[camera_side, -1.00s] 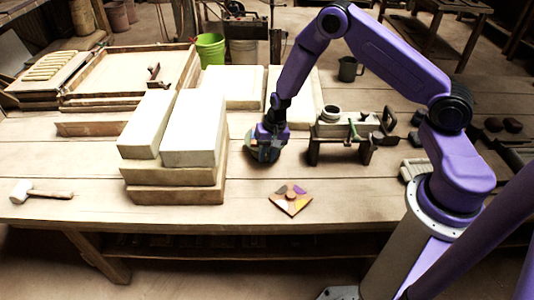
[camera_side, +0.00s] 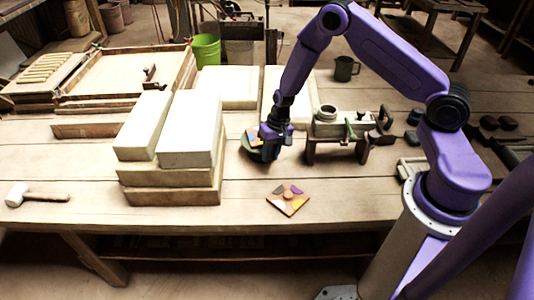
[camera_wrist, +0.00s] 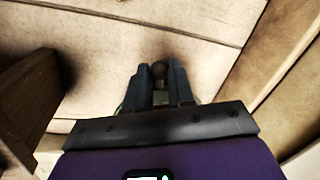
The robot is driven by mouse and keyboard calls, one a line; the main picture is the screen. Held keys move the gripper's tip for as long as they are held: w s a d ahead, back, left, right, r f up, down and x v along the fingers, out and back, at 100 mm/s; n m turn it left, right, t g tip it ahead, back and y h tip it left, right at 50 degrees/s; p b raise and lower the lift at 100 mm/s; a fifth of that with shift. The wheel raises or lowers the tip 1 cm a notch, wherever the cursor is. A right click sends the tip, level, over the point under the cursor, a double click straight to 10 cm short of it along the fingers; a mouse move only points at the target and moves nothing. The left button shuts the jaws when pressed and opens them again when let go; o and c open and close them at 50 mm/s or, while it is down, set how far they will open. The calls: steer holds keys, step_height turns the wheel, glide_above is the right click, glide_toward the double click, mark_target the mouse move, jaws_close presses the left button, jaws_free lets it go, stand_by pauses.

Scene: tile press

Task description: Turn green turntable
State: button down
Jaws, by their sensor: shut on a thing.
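The turntable (camera_side: 260,154) is a small dark, greenish round thing on the bench, between the stacked pale blocks and a small wooden stand. A patch of orange and blue shows on its upper left side. My gripper (camera_side: 272,138) is down at the turntable and covers much of it. In the wrist view the fingers of my gripper (camera_wrist: 158,75) are closed around a small dark round knob (camera_wrist: 158,68). Thin green edges (camera_wrist: 121,106) of the turntable show beside the fingers; the rest is hidden beneath my gripper.
The stacked pale blocks (camera_side: 187,130) stand close on the left. The wooden stand (camera_side: 341,140), with a pot on top, is close on the right. A coloured tile (camera_side: 288,203) lies nearer the front edge. A mallet (camera_side: 37,195) lies far left.

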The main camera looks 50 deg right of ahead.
steer(key=shift+s+d+n+g, duration=0.15)
steer(key=shift+s+d+n, duration=0.05)
steer(key=shift+d+n, duration=0.5)
steer(key=shift+s+d+n+g, duration=0.2)
steer(key=shift+d+n, duration=0.25)
steer(key=shift+n, duration=0.35)
steer(key=shift+s+d+n+g, duration=0.1)
steer(key=shift+d+n+g, duration=0.15)
steer(key=shift+d+n, duration=1.1)
steer(key=shift+n, duration=0.35)
steer(key=c, duration=1)
jaws_free()
steer(key=d+r, duration=0.1)
steer(key=r, duration=0.4)
steer(key=d+r, duration=0.1)
steer(key=r, duration=0.5)
steer(key=d+r, duration=0.1)
steer(key=r, duration=0.5)
steer(key=shift+w+d+r, duration=0.1)
steer(key=shift+w, duration=0.2)
